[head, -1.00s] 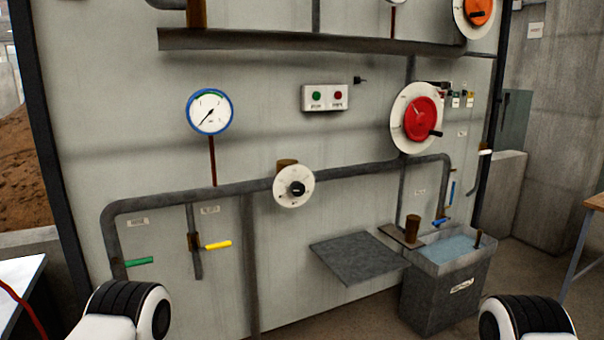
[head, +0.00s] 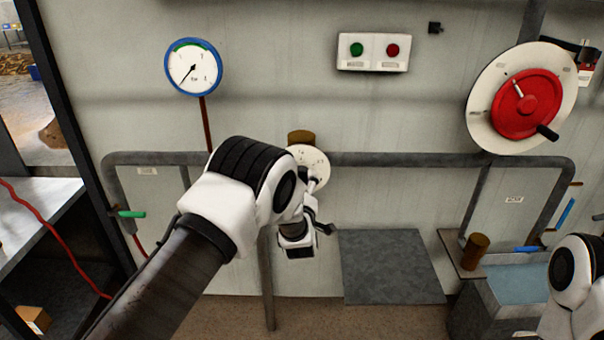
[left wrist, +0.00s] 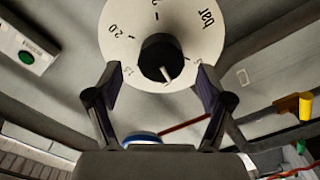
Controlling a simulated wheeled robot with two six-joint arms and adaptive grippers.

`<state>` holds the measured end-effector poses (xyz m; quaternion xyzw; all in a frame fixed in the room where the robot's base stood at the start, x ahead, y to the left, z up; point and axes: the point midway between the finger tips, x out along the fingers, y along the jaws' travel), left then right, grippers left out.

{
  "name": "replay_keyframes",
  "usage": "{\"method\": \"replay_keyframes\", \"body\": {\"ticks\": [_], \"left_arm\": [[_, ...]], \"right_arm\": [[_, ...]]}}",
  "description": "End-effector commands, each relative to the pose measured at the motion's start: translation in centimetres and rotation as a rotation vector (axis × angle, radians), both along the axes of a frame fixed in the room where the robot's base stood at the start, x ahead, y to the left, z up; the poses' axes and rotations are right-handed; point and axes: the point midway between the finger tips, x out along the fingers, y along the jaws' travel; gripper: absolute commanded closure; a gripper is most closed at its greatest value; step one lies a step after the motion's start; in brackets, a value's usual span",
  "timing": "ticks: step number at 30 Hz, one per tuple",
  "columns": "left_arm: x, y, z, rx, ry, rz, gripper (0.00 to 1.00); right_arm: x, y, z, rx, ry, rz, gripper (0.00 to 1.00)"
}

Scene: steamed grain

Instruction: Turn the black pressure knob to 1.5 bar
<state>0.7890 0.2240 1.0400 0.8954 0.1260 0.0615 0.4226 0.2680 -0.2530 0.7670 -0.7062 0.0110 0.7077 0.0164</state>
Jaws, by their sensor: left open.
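The black pressure knob (left wrist: 158,55) sits on a round white dial (left wrist: 185,22) on the wall panel. In the left wrist view its white pointer line points down and slightly right. The marks 2.0 and 1.5 show to its left and "bar" at its upper right. My left gripper (left wrist: 158,80) is open, with one finger on each side of the knob's lower part and visible gaps; contact cannot be seen. In the head view my left arm hides the knob and part of the dial (head: 308,158). A blue-rimmed gauge (head: 193,67) hangs at upper left.
A horizontal pipe (head: 400,159) runs behind the dial. A red wheel (head: 527,103) is at right, a green and red button box (head: 374,52) above. A grey shelf plate (head: 390,267) juts out below. A green-handled valve (head: 131,214) is at left.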

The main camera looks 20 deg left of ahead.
Motion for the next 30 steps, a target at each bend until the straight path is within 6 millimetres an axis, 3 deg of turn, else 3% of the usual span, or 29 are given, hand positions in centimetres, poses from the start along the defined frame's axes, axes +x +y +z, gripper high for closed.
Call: {"method": "replay_keyframes", "body": {"ticks": [6, 15, 16, 21, 30], "left_arm": [[3.5, 1.0, 0.1, 0.0, 0.002, 0.001, 0.2], [4.1, 1.2, -0.1, 0.004, 0.005, -0.001, 0.2], [4.1, 1.2, -0.1, 0.004, 0.005, -0.001, 0.24], [4.1, 1.2, -0.1, 0.004, 0.005, -0.001, 0.8], [4.1, 1.2, -0.2, 0.014, 0.008, -0.002, 0.8]], "right_arm": [[0.0, 0.0, 1.1, 0.0, -0.001, 0.0, 0.6], [0.1, 0.0, 1.1, 0.0, -0.001, 0.0, 0.6], [0.1, 0.0, 1.1, 0.0, -0.001, 0.0, 0.6], [0.1, 0.0, 1.1, 0.0, -0.001, 0.0, 0.6], [0.1, 0.0, 0.9, 0.0, -0.002, 0.0, 0.6]]}}
